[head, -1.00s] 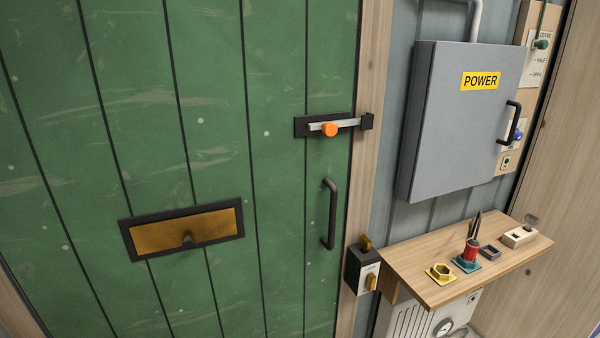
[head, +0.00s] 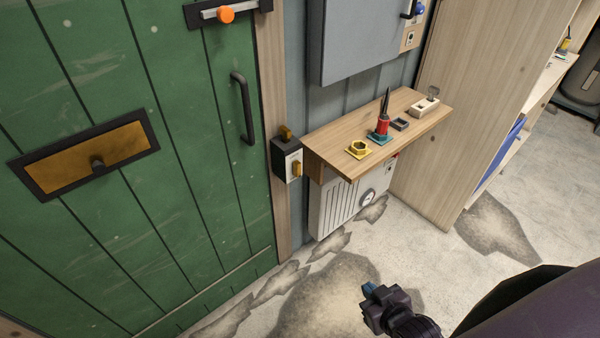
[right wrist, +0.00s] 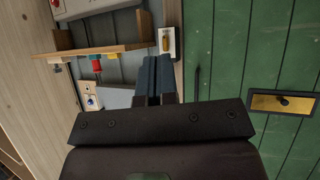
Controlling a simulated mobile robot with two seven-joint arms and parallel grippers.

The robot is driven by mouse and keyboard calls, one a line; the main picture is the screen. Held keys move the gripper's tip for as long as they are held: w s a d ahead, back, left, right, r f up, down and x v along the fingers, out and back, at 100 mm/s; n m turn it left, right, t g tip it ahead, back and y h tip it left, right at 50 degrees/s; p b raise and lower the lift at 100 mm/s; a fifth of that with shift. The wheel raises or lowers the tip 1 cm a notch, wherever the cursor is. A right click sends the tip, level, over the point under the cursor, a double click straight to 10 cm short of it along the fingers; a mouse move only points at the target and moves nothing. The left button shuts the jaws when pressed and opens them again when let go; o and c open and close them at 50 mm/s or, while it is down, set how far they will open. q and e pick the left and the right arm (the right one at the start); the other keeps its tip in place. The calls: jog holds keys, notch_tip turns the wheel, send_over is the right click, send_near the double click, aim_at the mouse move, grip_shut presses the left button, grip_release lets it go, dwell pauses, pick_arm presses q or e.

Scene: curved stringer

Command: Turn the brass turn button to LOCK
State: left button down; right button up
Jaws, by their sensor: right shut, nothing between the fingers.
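The brass turn button (head: 297,168) stands upright, its long side vertical, on the pale plate of a small dark lock box (head: 281,160) on the door frame. The plate's lettering is too small to read here. A second brass piece (head: 286,132) sticks up at the top of the box. In the right wrist view, which is upside down, the turn button (right wrist: 167,43) shows just beyond the fingertips. My right gripper (head: 371,289) is low in front of the shelf, over the floor, apart from the button. Its blue fingers (right wrist: 159,62) are shut and empty. My left gripper is not in view.
A heater (head: 335,208) is below. The green door's handle (head: 243,108) is left. The floor in front is free.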

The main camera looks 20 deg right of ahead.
jog(key=shift+o, duration=1.1)
jog(key=shift+w+d, duration=0.1)
jog(key=shift+w, duration=0.05)
jog(key=o, duration=0.6)
jog(key=w+n+b, duration=0.1)
jog(key=w, duration=0.1)
jog(key=w+d+n+t+b, duration=0.1)
jog(key=w+b, duration=0.1)
jog(key=w+d+n+t+b, duration=0.1)
jog(key=w+n, duration=0.1)
jog(key=shift+w+d+f+h, duration=0.15)
jog(key=shift+w+f+h, duration=0.1)
jog(key=shift+w+h, duration=0.1)
jog(key=shift+o, duration=0.2)
jog(key=n+t+y+b, duration=0.8)
jog(key=n+b, duration=1.3)
jog(key=n, duration=1.4)
send_near(300, 170)
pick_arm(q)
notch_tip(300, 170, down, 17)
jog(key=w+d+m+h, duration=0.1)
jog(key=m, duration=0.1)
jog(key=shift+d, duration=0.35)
pick_arm(e)
jog(key=x, duration=0.9)
jog(key=shift+w, duration=0.15)
